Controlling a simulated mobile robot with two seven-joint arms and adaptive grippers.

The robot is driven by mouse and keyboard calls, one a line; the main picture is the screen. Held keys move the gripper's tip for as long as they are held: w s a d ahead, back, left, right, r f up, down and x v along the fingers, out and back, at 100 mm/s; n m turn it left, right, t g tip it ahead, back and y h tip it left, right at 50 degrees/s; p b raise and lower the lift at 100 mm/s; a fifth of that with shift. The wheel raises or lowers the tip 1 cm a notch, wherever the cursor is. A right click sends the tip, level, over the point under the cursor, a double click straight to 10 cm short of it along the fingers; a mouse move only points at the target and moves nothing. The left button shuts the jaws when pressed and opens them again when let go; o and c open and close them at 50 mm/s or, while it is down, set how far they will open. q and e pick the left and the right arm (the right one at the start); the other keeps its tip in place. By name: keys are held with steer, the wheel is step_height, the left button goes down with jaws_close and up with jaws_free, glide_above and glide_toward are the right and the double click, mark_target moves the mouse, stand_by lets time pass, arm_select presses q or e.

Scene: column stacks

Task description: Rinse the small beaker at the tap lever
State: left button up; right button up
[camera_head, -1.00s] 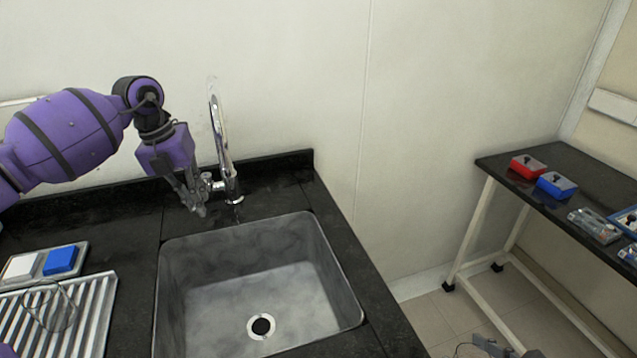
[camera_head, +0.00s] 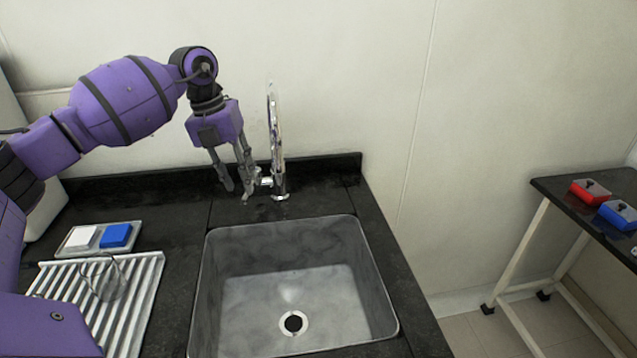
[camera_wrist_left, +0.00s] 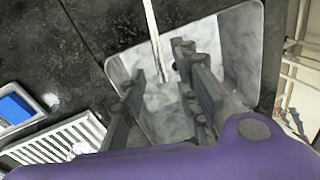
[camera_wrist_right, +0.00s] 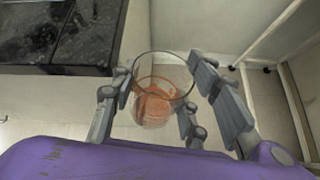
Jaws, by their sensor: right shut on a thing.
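The chrome tap (camera_head: 275,140) stands behind the sink, with its small side lever (camera_head: 265,182) low on the left. My left gripper (camera_head: 238,192) points down just left of the lever, fingers apart and empty. Whether it touches the lever is unclear. In the left wrist view the spout (camera_wrist_left: 153,35) runs between its fingers (camera_wrist_left: 160,72). My right gripper (camera_wrist_right: 160,82) is shut on a clear glass beaker (camera_wrist_right: 152,103) with orange contents, seen only in the right wrist view, off the counter above the floor. The sink (camera_head: 225,262) is empty.
Another clear glass vessel (camera_head: 105,280) is on the ribbed white rack (camera_head: 140,300) left of the sink. A tray there holds a white block (camera_head: 82,238) and a blue block (camera_head: 116,235). A side table (camera_head: 560,190) at right carries red and blue boxes.

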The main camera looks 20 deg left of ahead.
arm_select(q)
step_height(320, 180, up, 8)
steer(key=a, duration=0.1)
steer(key=shift+s+a, duration=0.2)
steer(key=shift+s, duration=0.15)
steer(key=shift+f, duration=0.15)
